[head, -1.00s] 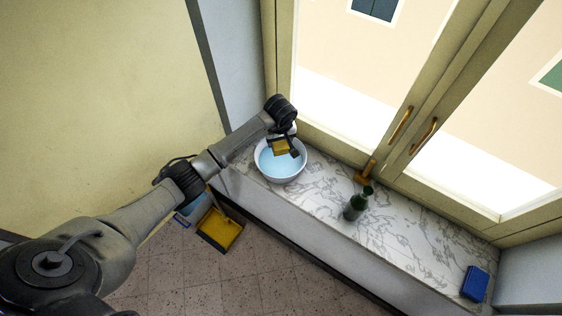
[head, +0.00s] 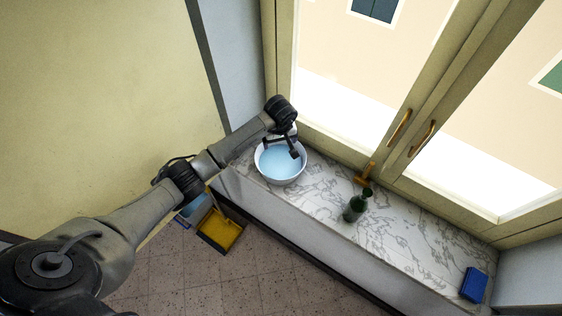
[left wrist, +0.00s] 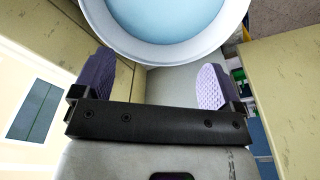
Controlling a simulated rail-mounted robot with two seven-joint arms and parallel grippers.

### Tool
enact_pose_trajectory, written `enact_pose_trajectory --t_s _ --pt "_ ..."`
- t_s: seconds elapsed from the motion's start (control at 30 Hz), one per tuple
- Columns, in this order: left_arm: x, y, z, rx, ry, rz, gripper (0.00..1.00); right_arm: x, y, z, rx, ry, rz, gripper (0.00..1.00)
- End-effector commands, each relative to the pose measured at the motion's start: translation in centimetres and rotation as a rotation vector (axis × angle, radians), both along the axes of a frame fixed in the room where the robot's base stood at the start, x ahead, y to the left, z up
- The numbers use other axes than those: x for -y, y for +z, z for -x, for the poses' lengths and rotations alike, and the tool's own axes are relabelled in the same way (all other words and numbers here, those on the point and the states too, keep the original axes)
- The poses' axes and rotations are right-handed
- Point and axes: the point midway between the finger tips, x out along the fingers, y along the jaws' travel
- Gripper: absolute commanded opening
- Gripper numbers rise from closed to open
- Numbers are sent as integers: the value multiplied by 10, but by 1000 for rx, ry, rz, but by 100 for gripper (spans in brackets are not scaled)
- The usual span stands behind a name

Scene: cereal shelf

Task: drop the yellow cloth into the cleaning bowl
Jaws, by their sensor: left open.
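The white cleaning bowl (head: 281,181) stands on the left end of the marble sill and holds light blue water. In the left wrist view the rim of the bowl (left wrist: 175,58) is at the top. My left gripper (head: 282,146) is above the back part of the bowl. In the wrist view this gripper (left wrist: 155,84) has its two fingers wide apart with nothing between them. The yellow cloth is not visible in either view now; the water surface that shows has no cloth on it. My right gripper is not in view.
A green bottle (head: 356,205) stands on the marble sill (head: 410,240), with a brown-handled tool (head: 366,173) behind it. A blue block (head: 473,284) lies at the right end. A yellow-and-black dustpan-like object (head: 219,232) is on the floor. Windows line the back.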

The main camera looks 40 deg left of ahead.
Motion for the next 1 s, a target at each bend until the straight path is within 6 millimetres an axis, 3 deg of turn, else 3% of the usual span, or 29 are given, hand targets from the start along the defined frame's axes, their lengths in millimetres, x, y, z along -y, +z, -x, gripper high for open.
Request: enact_pose_trajectory --t_s 0.03,0.2,0.5,0.7,1.0 --pt "0 14 0 2 0 -2 91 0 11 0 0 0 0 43" --pt "3 44 2 1 -1 -2 91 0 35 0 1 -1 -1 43" --pt "8 90 6 1 0 -1 91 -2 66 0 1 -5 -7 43" --pt "10 106 7 1 0 0 91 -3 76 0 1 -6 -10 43" --pt "11 109 8 0 0 0 91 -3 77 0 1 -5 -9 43"
